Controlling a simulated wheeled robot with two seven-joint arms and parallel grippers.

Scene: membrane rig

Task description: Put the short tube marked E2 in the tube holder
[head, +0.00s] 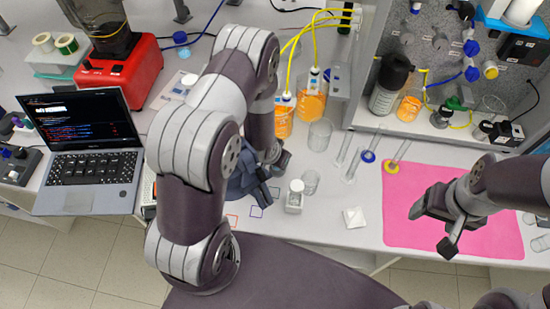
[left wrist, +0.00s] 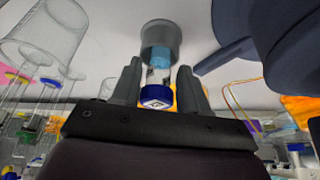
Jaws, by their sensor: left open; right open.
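In the left wrist view a short clear tube with a blue cap (left wrist: 156,96) and a light marking, too small to read, shows between the fingers of my left gripper (left wrist: 160,76). The gripper is open, a finger on each side of the tube. The tube's other end meets a grey cylindrical holder (left wrist: 158,36) with light blue inside; I cannot tell how deep it sits. In the head view my left gripper (head: 275,163) is partly hidden by my arm, and the tube cannot be made out. My right gripper (head: 437,227) is open and empty above the pink mat.
A dark blue stand (head: 246,182) is close beside my left gripper. Clear beakers (head: 320,134), a small jar (head: 294,197) and tubes with blue (head: 368,156) and yellow rings (head: 391,166) stand nearby. The pink mat (head: 400,228) is mostly clear. A laptop (head: 90,170) is at left.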

